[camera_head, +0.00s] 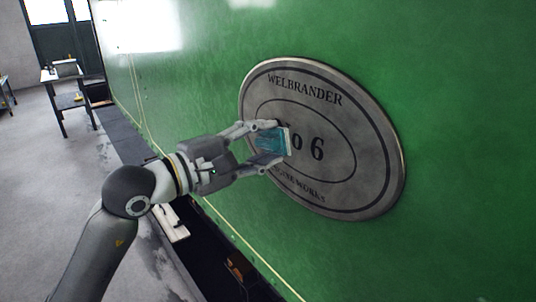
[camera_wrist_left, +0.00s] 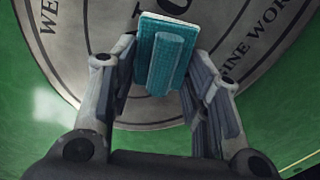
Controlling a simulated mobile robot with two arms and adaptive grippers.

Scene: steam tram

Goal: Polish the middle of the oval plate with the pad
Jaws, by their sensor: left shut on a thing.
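The oval plate (camera_head: 340,170) is grey metal, mounted on a green panel, with dark lettering "WELBRANDER" along the top and "o 6" in the middle. My left gripper (camera_head: 268,143) is shut on a teal pad (camera_head: 272,141) with a pale face. The pad is at the left part of the plate's inner oval and hides the letter before "o". It looks close against the plate, but I cannot tell whether it touches. In the left wrist view the pad (camera_wrist_left: 163,50) stands between the fingers, in front of the plate (camera_wrist_left: 225,25). My right gripper is not in view.
The green panel (camera_head: 190,75) fills most of the view around the plate. A small dark table (camera_head: 62,80) stands on the grey floor at the far left. A dark gap with a pale step (camera_head: 172,222) runs along the panel's foot.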

